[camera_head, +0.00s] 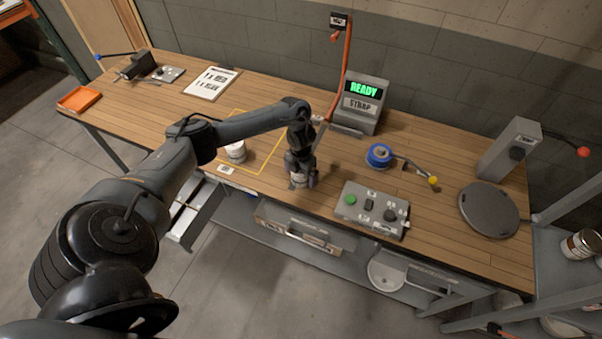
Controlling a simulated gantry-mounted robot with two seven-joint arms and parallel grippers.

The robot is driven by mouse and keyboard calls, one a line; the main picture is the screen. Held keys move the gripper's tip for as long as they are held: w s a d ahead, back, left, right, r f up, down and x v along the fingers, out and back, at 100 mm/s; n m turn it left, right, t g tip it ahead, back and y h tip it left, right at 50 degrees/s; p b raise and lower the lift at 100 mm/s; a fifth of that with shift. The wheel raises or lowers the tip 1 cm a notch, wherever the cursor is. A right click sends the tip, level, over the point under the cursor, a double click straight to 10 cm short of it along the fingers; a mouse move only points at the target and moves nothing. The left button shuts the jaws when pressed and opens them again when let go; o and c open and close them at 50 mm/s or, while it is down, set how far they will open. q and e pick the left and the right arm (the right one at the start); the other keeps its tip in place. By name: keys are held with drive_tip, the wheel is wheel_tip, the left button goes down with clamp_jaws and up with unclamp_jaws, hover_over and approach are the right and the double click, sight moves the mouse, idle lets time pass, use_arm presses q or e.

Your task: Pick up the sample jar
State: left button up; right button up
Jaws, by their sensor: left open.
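A small white jar (236,152), which looks like the sample jar, stands upright on the wooden bench near a yellow outlined area, partly behind my left arm. My left gripper (299,184) points down over the bench near its front edge, to the right of this jar and apart from it. It is open. A pale patch shows between or behind its fingers, too small to tell whether it is a separate object. My right gripper is not in view.
A grey box with buttons (371,209), a blue roll (379,155) and a display reading READY (363,100) stand right of the gripper. A dark round plate (489,209) is farther right. A clipboard sheet (212,83) and orange tray (79,99) lie left.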

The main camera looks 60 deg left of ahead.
use_arm(q)
drive_tip(key=shift+c, duration=0.5)
drive_tip(key=c, duration=1)
drive_tip(key=shift+c, duration=0.2)
